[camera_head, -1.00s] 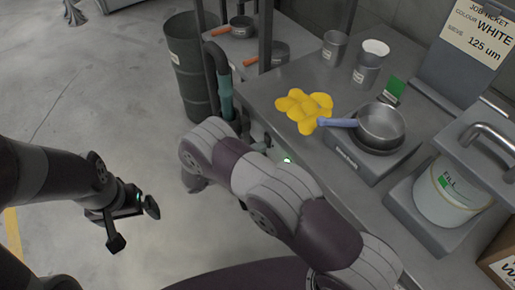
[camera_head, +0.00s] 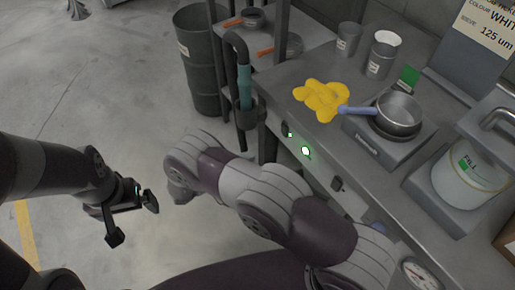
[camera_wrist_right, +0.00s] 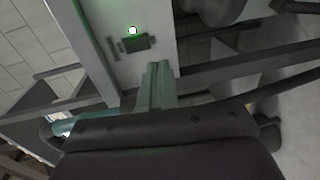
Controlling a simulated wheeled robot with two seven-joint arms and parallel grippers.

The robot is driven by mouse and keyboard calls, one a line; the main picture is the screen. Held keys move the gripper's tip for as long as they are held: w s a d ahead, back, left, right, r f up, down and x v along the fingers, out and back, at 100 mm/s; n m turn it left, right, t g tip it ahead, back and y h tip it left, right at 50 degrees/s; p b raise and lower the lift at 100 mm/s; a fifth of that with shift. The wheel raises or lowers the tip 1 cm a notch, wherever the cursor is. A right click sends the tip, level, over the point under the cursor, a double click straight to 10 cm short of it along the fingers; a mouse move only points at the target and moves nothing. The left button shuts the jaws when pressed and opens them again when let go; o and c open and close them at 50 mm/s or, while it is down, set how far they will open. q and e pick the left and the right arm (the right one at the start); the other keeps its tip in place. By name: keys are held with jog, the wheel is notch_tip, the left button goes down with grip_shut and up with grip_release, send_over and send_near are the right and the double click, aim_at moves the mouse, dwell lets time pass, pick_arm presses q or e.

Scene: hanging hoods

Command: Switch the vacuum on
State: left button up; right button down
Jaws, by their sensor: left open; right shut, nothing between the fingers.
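On the front of the bench is a panel with a bright, green-ringed round light or button (camera_head: 305,150). A smaller green light (camera_head: 290,134) is up and left of it. In the right wrist view a glowing white round spot (camera_wrist_right: 133,30) sits above a dark rectangular plate (camera_wrist_right: 140,43). My right gripper (camera_wrist_right: 158,72) is shut and empty, its fingers pointing toward the panel, just below the plate in that picture; contact cannot be told. Its fingers are not visible in the head view. My left gripper (camera_head: 132,219) is open and empty over the floor.
A teal and black hose (camera_head: 245,90) stands at the bench's left end. A yellow heap (camera_head: 321,100), a pan (camera_head: 398,113) on a scale (camera_head: 365,142), cups and a white pail (camera_head: 462,180) are on the bench (camera_head: 365,75). A gauge (camera_head: 418,274) is at lower right.

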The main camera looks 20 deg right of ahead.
pick_arm(q)
jog(key=shift+a+f, duration=0.2)
pick_arm(e)
jog(key=v, duration=0.3)
jog(key=shift+a+f, duration=0.15)
jog(key=shift+f, duration=0.2)
